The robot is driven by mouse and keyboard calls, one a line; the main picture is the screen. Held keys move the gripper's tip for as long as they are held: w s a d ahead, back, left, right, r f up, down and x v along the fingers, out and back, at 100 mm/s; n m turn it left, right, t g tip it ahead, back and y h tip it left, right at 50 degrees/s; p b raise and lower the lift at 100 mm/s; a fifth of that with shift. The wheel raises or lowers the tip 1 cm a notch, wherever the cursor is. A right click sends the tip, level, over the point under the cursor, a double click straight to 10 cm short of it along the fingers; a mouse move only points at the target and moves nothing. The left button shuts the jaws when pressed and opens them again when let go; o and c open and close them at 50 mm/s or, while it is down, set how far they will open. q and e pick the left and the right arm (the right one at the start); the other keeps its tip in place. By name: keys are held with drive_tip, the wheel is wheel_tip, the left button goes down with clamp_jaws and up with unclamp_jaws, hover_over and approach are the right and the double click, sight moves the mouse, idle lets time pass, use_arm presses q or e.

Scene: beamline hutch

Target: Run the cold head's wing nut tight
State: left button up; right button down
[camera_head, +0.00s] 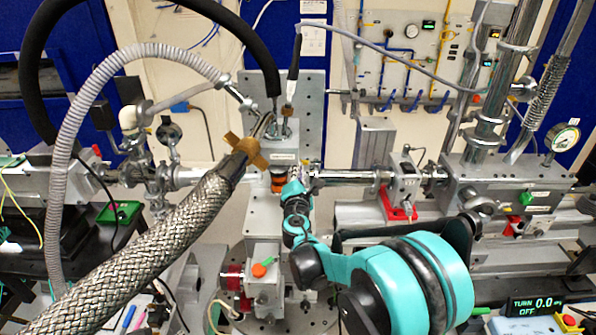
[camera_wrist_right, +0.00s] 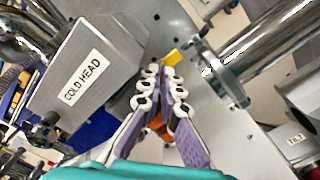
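The grey block labelled COLD HEAD (camera_wrist_right: 85,75) fills the left of the right wrist view. In the head view, a brass winged piece (camera_head: 245,150), which looks like a wing nut, sits on the end of the braided hose (camera_head: 150,235). In the wrist view, a small yellow piece (camera_wrist_right: 172,57) shows just beyond my fingertips; I cannot tell whether it is that same nut. In the head view my right gripper (camera_head: 300,180) reaches the middle of the beamline. My left gripper is out of view.
An orange knob (camera_head: 280,183) sits close to my right gripper. A steel beam pipe (camera_head: 345,177) runs to the right. A valve block with an orange knob (camera_head: 262,268) stands below. Corrugated hose (camera_head: 70,150) and black hose arch at the left.

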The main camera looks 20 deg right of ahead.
drive_tip(key=shift+f+m, duration=0.1)
drive_tip(key=shift+m, duration=0.3)
drive_tip(key=m+b, duration=0.3)
drive_tip(key=m, duration=0.9)
drive_tip(key=shift+f, duration=0.15)
drive_tip(key=shift+b, duration=0.3)
drive_tip(key=c, duration=2)
unclamp_jaws()
drive_tip(key=shift+c, duration=0.2)
drive_tip(key=shift+s, duration=0.1)
